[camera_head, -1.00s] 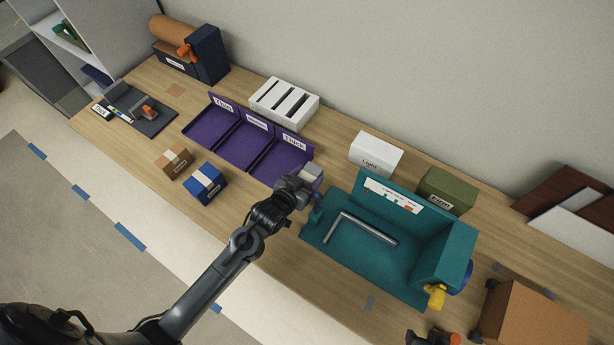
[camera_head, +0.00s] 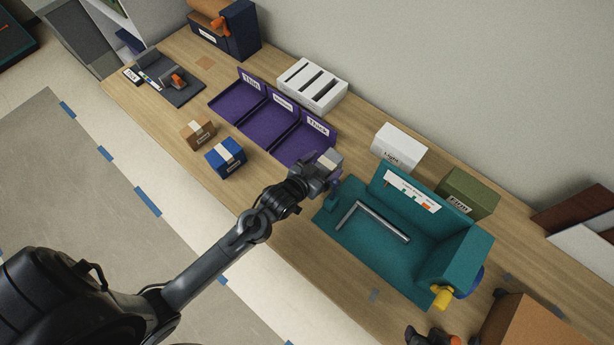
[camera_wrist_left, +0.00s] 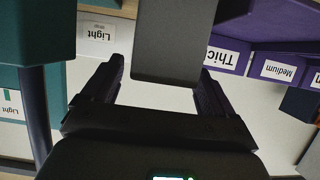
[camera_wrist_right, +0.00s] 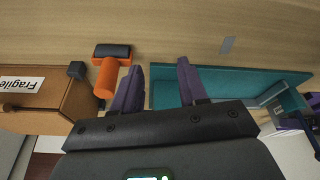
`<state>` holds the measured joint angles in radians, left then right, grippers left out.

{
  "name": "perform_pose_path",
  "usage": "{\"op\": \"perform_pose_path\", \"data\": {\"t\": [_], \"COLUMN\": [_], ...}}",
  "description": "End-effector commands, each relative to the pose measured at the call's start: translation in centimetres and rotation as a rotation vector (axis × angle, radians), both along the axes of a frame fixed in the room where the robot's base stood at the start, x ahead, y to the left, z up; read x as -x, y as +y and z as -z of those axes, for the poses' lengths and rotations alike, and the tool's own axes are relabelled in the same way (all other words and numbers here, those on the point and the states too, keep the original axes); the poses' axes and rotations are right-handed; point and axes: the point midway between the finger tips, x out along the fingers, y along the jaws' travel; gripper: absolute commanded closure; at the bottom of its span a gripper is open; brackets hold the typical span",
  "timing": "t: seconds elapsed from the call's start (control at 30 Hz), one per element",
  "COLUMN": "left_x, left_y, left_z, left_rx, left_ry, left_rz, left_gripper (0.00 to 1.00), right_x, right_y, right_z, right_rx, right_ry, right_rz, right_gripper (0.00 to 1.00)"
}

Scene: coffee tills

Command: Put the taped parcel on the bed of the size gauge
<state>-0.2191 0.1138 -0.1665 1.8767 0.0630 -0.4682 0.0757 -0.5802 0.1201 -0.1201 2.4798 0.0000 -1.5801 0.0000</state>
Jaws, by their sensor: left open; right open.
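A grey block with a pale band (camera_head: 329,160), seemingly the taped parcel, is at the tip of my left gripper (camera_head: 322,180). In the left wrist view a dark grey block (camera_wrist_left: 170,40) stands between the open fingers; I cannot tell whether they touch it, and its base is hidden. The teal size gauge (camera_head: 335,225) lies to the right, its bed bare except for an L-shaped metal bar (camera_head: 375,218). My right gripper (camera_wrist_right: 160,80) is open and empty above the table, beside a teal part of the gauge (camera_wrist_right: 235,85).
Purple bins (camera_head: 270,118) are behind left. A brown box (camera_head: 198,133) and a blue box (camera_head: 225,158), both with pale bands, lie left. White (camera_head: 398,147) and olive (camera_head: 467,190) boxes stand behind the gauge. An orange tool (camera_wrist_right: 108,72) and a Fragile carton (camera_wrist_right: 50,93) are at right.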

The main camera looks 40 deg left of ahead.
Motion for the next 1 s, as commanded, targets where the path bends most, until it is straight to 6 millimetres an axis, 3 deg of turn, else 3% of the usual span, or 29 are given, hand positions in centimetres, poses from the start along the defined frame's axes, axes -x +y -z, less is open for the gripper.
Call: {"op": "perform_pose_path", "data": {"t": [0.4,0.73,0.87,1.0], "left_x": [6.9,9.2,10.4,13.1], "left_y": [0.7,0.9,0.8,0.8], "left_z": [-2.7,-3.7,-3.1,-2.0], "left_rx": [0.000,-0.002,-0.015,-0.043], "left_ry": [0.003,0.016,0.108,0.301], "left_rz": [0.000,0.000,0.003,0.014], "left_gripper": [0.13,0.13,0.13,0.13], "right_x": [0.0,0.0,0.0,0.0], "right_y": [-0.1,0.0,0.1,0.1], "right_z": [0.2,0.2,0.2,0.2], "right_rx": [0.005,0.000,-0.003,-0.005], "right_ry": [0.000,0.000,0.000,0.001], "right_rz": [-0.004,0.000,0.002,0.004], "right_gripper": [0.57,0.57,0.57,0.57]}}
